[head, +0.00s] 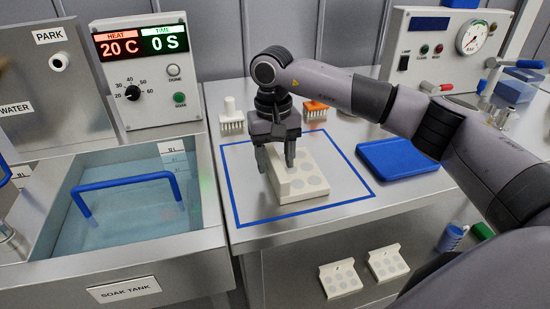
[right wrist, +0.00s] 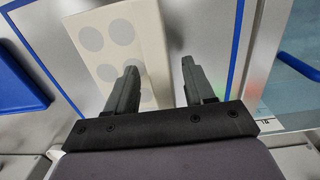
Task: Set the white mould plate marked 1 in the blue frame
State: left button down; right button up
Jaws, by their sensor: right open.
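A white mould plate (head: 313,180) with grey round spots lies on the steel table inside the blue square frame (head: 357,186). Its number cannot be read here. My right gripper (head: 281,165) is open and points down at the plate's left edge. In the right wrist view, the fingers (right wrist: 159,66) stand apart, one over the plate (right wrist: 115,42) and one beyond its edge. Whether they touch the plate cannot be told. My left gripper is not in view.
A blue tray (head: 396,158) lies right of the frame. White (head: 231,117) and orange (head: 316,108) pronged tools stand behind it. The soak tank (head: 122,210) with a blue handle is at left.

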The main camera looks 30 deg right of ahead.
notch_tip(320, 180, up, 12)
jog(key=shift+w, duration=0.2)
jog(key=shift+f, duration=0.15)
dwell(0.5)
